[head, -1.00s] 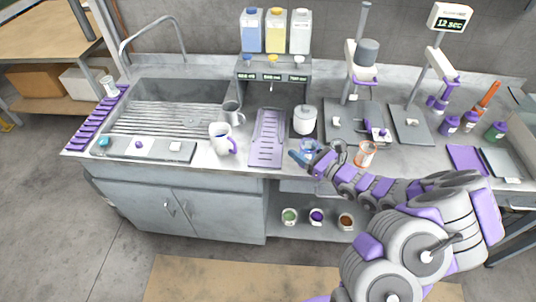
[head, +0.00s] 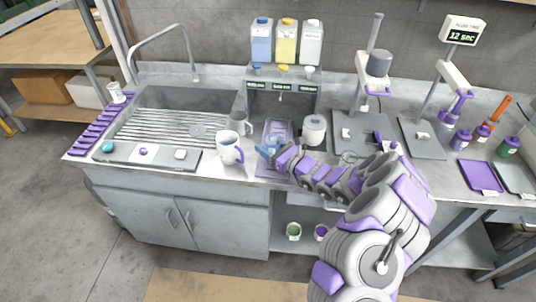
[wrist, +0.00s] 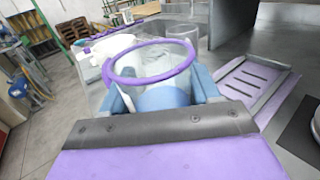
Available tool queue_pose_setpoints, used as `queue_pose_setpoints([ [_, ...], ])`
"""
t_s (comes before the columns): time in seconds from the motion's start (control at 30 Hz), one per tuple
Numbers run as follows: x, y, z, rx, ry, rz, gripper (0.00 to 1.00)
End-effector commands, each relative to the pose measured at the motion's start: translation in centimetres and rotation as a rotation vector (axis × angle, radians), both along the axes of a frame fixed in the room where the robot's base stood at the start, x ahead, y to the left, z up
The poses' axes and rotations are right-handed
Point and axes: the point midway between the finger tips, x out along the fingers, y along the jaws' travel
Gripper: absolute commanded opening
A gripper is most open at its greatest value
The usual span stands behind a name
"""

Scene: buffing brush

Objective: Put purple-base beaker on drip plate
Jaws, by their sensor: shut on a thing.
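The purple-slotted drip plate (head: 277,131) lies on the counter in front of the dispenser, partly covered by my arm. It also shows at the right in the wrist view (wrist: 262,78). My gripper (head: 267,150) is over the plate's front part, its blue fingertips pointing left. In the wrist view my gripper (wrist: 160,97) is shut on a clear beaker (wrist: 147,66) with a purple ring. The beaker is hard to make out in the head view, and I cannot tell its height above the plate.
A white mug (head: 229,148) with a purple handle stands close left of my gripper. A white pot (head: 314,129) stands right of the plate. The dispenser (head: 284,84) is behind. The sink (head: 160,125) lies further left.

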Motion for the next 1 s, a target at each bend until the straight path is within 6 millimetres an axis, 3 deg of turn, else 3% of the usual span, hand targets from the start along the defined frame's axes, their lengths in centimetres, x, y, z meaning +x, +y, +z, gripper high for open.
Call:
queue_pose_setpoints([
  [0.17, 0.3, 0.0, -0.6, 0.003, 0.002, -0.003, 0.29],
  [0.4, 0.3, 0.1, -3.7, -0.001, 0.004, -0.003, 0.29],
  [0.73, 0.3, 0.2, -3.8, 0.001, 0.001, -0.002, 0.29],
  [0.77, 0.3, 0.2, -3.8, 0.001, 0.001, -0.003, 0.62],
  [1.0, 0.3, 0.1, -3.7, 0.001, 0.002, -0.003, 0.85],
])
